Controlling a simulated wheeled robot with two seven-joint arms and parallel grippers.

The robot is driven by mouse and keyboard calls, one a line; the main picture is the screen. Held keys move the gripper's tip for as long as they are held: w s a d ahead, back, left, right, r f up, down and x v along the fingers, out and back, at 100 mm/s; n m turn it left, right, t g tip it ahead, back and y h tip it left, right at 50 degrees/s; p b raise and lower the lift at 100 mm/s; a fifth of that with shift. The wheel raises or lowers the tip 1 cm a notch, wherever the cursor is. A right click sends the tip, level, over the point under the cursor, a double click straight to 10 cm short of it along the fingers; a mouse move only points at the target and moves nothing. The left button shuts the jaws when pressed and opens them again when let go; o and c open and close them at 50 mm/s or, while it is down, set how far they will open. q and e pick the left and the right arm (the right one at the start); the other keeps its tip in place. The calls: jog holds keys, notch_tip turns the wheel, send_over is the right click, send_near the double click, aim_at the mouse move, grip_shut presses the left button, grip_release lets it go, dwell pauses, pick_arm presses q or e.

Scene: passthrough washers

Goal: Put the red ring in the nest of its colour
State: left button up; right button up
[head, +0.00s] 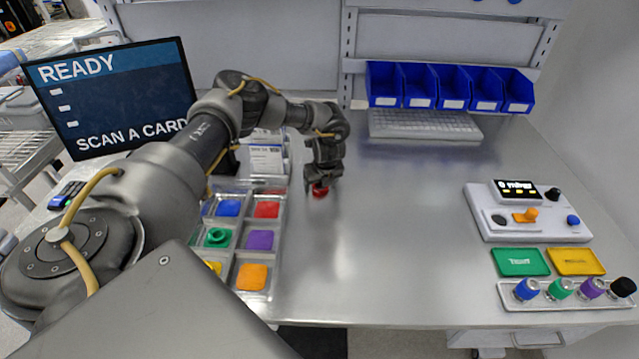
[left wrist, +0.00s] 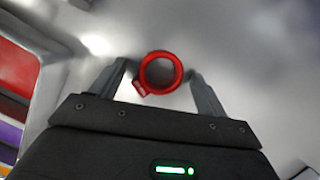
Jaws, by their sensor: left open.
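The red ring (head: 320,191) is on the metal table, just right of the sorting tray. In the left wrist view the red ring (left wrist: 161,73) lies between the two fingers, with a small tab at its lower left. My left gripper (head: 322,178) points down over the ring with its fingers open; a gap shows between the ring and the right finger in the left wrist view (left wrist: 163,80). The nest tray (head: 283,240) has coloured squares, and the red nest (head: 267,209) is empty at its upper right. My right gripper is not in view.
A green ring (head: 217,237) sits in the tray beside a purple nest (head: 260,240). My left arm hides part of the tray. A control box (head: 525,226) and a rack of coloured knobs (head: 570,292) stand at the right. Blue bins and a keyboard (head: 425,125) are at the back. The table's middle is clear.

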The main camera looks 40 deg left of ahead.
pick_arm(q)
jog(key=shift+s+r, duration=0.1)
jog(key=shift+c, duration=1.3)
jog(key=c, duration=0.9)
jog(key=shift+r, duration=0.1)
jog(key=shift+r+b, duration=0.3)
jog(key=shift+r, duration=0.3)
jog(key=s+d+r+b, duration=0.3)
jog(key=s+d+r, duration=0.3)
jog(key=d+r, duration=0.5)
jog(key=shift+d+r+b, duration=0.3)
jog(key=shift+d, duration=0.5)
